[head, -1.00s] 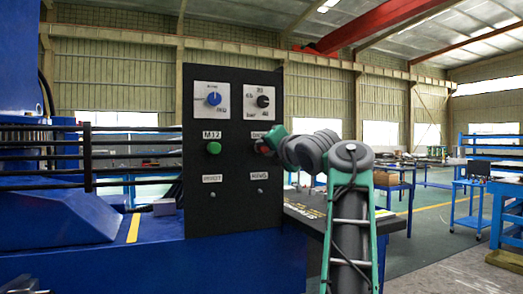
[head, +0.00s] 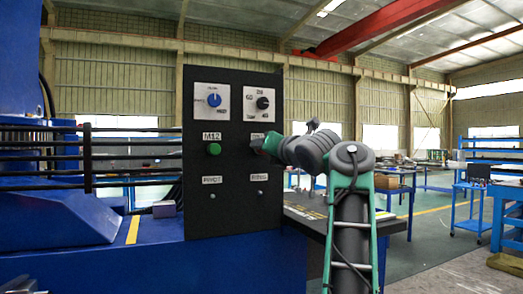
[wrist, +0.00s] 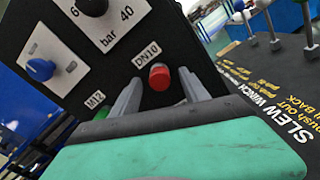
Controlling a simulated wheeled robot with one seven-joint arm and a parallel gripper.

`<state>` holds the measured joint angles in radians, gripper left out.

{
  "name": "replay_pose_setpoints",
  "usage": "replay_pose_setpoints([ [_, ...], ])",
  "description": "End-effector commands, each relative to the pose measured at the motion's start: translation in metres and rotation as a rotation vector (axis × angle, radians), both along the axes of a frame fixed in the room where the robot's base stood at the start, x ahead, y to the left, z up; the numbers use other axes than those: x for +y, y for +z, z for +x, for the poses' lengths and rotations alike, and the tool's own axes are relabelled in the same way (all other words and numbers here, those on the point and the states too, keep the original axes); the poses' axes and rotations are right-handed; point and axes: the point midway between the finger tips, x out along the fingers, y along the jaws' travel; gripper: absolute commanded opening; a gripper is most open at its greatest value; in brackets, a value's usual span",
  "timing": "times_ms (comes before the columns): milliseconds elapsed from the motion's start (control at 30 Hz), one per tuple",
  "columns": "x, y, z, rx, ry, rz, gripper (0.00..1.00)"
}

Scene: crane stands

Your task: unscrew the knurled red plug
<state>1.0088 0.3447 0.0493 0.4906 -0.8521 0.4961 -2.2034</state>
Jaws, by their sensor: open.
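The red plug (wrist: 160,77) sticks out of the black panel (head: 233,212) under the DN10 label in the wrist view. My gripper (wrist: 160,87) is open, with one grey finger on each side of the plug. The fingers look apart from it, but I cannot tell whether the tips reach around it. In the head view my gripper (head: 266,145) is at the panel's right side and hides most of the plug. A green plug (head: 213,149) under the M12 label is to the left at about the same height.
A blue knob (head: 214,100) and a black bar-scale knob (head: 262,102) sit above the plugs. Two small toggles labelled PIVOT (head: 212,195) and similar sit below. A dark ledge with lettering (wrist: 265,105) and levers lies to the right.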

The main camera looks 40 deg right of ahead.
Motion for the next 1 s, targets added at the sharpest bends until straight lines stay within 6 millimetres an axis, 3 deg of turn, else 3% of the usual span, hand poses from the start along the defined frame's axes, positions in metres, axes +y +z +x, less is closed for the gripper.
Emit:
replay_pose_setpoints([
  [133,0.0001,0.0,0.0001,0.0,0.0,0.001,0.46],
  [367,0.0003,0.0009,-0.0001,-0.006,0.0,0.018,0.46],
  [600,0.0011,0.0028,-0.0003,-0.117,0.0,0.394,0.46],
  [1000,0.0002,0.0028,-0.0003,-0.261,-0.001,0.885,0.46],
])
